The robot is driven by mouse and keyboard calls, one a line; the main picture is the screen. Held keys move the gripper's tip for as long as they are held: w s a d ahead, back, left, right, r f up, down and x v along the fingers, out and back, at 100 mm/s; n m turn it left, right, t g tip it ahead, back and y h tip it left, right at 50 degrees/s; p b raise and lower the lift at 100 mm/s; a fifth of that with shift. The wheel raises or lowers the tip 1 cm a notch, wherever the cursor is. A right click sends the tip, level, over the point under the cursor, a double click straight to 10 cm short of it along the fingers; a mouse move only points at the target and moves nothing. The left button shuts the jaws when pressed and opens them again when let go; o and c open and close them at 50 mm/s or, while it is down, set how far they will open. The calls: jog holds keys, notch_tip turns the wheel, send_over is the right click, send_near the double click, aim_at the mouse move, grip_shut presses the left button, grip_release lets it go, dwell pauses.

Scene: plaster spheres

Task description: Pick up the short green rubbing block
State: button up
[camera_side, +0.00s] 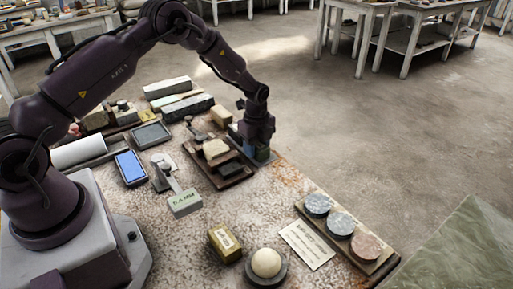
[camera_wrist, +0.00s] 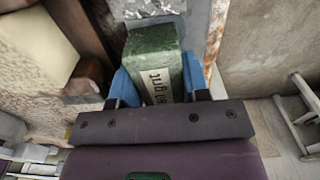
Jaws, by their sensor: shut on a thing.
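The green block (camera_wrist: 153,50) with a pale lettered label fills the middle of the wrist view. My gripper (camera_wrist: 158,84) has one blue finger on each side of it and is shut on it. In the side view my gripper (camera_side: 258,146) points down at the table's far edge, just right of a dark wooden tray. Only a small part of the green block (camera_side: 262,155) shows there, beneath and between the fingers. I cannot tell whether it touches the table.
The wooden tray (camera_side: 236,181) close to my gripper holds tan and dark blocks. A plaster ball (camera_side: 266,262) on a dark ring, a brass-coloured block (camera_side: 224,243) and a board with stone discs (camera_side: 340,224) stand nearer the front. Bare speckled tabletop (camera_side: 245,208) lies between.

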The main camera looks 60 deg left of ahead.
notch_tip(320, 180, up, 2)
jog(key=shift+w+r, duration=0.1)
jog(key=shift+r, duration=0.15)
jog(key=s+d+r, duration=0.3)
jog(key=s+r, duration=0.7)
jog(key=s, duration=0.4)
jog(key=o, duration=0.6)
jog(key=shift+w, duration=0.1)
jog(key=shift+c, duration=0.2)
jog(key=c, duration=0.5)
jog(key=shift+o, duration=0.2)
jog(key=shift+a, duration=0.1)
